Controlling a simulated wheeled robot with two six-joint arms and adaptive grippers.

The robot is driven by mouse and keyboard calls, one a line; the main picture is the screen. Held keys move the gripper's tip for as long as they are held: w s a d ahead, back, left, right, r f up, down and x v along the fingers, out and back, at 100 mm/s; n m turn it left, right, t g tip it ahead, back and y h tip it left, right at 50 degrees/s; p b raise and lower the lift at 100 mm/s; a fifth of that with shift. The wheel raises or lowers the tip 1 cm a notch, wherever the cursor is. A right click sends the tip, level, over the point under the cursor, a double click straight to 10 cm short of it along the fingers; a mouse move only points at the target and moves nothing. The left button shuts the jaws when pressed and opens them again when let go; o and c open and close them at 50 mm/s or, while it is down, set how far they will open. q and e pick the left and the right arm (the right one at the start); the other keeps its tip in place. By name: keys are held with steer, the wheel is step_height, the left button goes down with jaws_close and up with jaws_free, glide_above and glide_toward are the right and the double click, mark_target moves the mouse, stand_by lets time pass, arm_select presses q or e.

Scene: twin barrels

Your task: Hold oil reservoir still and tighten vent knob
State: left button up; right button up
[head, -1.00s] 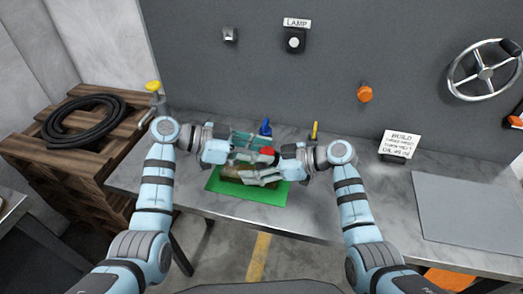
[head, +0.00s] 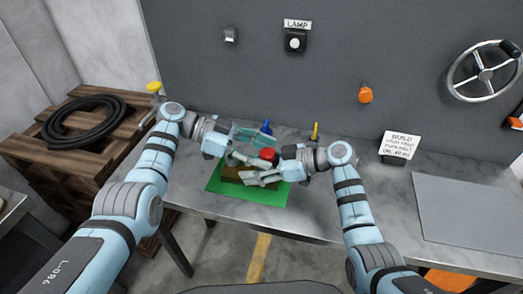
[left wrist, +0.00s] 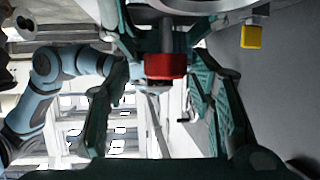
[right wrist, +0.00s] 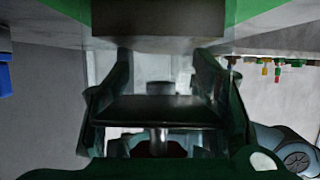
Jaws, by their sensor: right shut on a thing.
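The red vent knob (head: 268,154) sits on a grey stem and faces up in the head view. It also shows in the left wrist view (left wrist: 165,66), between the spread fingers of my left gripper (left wrist: 160,85), with gaps on both sides. My left gripper (head: 260,144) is open, close to the knob. My right gripper (head: 248,170) comes in from the right, lower down, and is shut on the oil reservoir. The reservoir's clear body (right wrist: 150,66) shows between its fingers in the right wrist view, above a brown block (head: 232,175). Most of the reservoir is hidden in the head view.
The block stands on a green mat (head: 225,205) on the grey table. A blue item (head: 266,127) and a yellow item (head: 315,130) stand behind the grippers. A sign (head: 400,143) stands to the right. The table front is clear.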

arm_select(q)
steer(key=shift+w, duration=0.1)
steer(key=shift+w+a+r, duration=0.1)
steer(key=shift+a, duration=0.3)
steer(key=v, duration=1.1)
steer(key=shift+s+r, duration=0.2)
steer(key=shift+s, duration=0.05)
